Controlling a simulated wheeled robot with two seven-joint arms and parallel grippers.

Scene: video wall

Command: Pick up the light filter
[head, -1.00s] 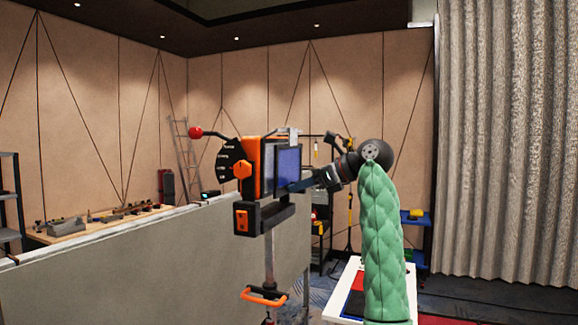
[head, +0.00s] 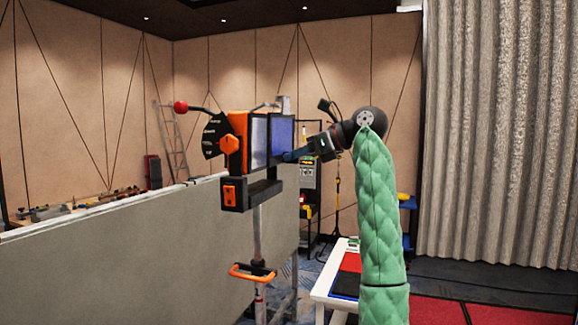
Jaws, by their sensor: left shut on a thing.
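The light filter (head: 282,137) is a flat blue-violet pane in a dark frame. It stands upright at the right side of an orange and black device (head: 238,140), beside a grey pane. My left gripper (head: 291,156) is shut on the filter's lower right edge. Its arm wears a green padded sleeve and rises from the lower right. I cannot tell whether the filter touches the device. My right gripper is not in view.
The device sits on a stand with an orange handle (head: 253,271). A white table (head: 325,288) stands beside my arm. A grey curtain (head: 500,130) hangs at right.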

